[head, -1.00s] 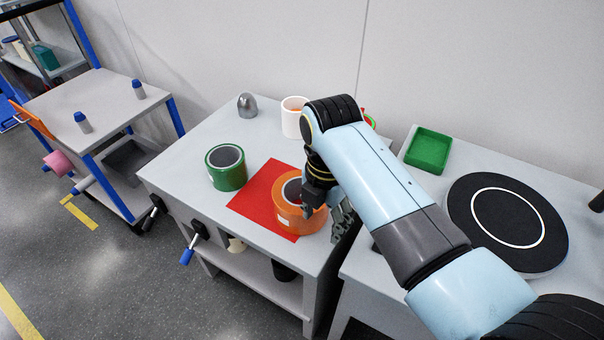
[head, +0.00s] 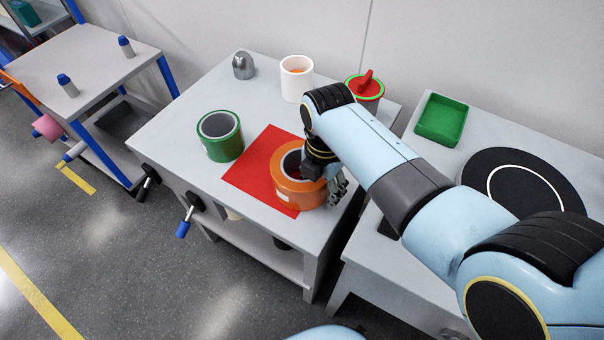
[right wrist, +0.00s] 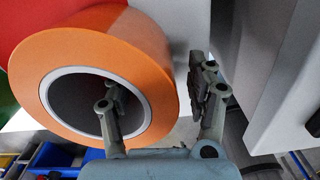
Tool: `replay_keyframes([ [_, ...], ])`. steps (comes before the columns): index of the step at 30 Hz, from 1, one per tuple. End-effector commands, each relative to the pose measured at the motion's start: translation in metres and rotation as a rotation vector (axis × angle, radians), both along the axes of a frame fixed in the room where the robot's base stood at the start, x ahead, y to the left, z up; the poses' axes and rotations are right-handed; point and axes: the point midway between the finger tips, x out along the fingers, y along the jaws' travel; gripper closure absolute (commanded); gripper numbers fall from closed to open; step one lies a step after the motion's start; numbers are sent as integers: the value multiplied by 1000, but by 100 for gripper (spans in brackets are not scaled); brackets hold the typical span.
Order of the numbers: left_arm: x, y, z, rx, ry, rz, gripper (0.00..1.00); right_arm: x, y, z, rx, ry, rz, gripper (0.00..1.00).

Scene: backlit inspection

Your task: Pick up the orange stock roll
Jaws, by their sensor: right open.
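The orange stock roll (head: 283,186) stands on the red mat (head: 243,168) on the grey table, its round core opening facing up. It fills the left of the right wrist view (right wrist: 110,45). My right gripper (head: 328,183) is at the roll's right side. In the right wrist view its jaws (right wrist: 156,78) are apart, with one finger at the core opening and the other outside the roll's wall. The roll's wall lies between them; I see no firm contact. The far part of the roll is partly hidden by my right arm. My left gripper is not in view.
A green roll (head: 228,148) stands left of the mat. Behind are a grey dome-shaped piece (head: 243,66), a white cup (head: 296,84) and a red-lidded container (head: 364,88). A green tray (head: 440,122) and black disc (head: 473,175) occupy the right table.

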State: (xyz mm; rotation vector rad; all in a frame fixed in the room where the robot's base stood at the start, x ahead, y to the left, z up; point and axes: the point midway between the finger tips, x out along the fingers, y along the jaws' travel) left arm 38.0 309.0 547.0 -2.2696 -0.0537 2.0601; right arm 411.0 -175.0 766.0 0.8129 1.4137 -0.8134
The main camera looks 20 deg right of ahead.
Motion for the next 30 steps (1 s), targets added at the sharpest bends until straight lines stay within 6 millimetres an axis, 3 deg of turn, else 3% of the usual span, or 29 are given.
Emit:
replay_keyframes([
  [3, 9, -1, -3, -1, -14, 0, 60, 0, 0, -12, -1, -1, -1, 43],
  [10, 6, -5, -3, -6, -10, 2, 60, 0, 0, -12, 0, -1, -1, 43],
  [23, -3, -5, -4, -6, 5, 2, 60, 0, 0, -12, 1, -1, -1, 99],
  [30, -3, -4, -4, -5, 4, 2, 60, 1, 0, -12, 1, -2, -1, 100],
])
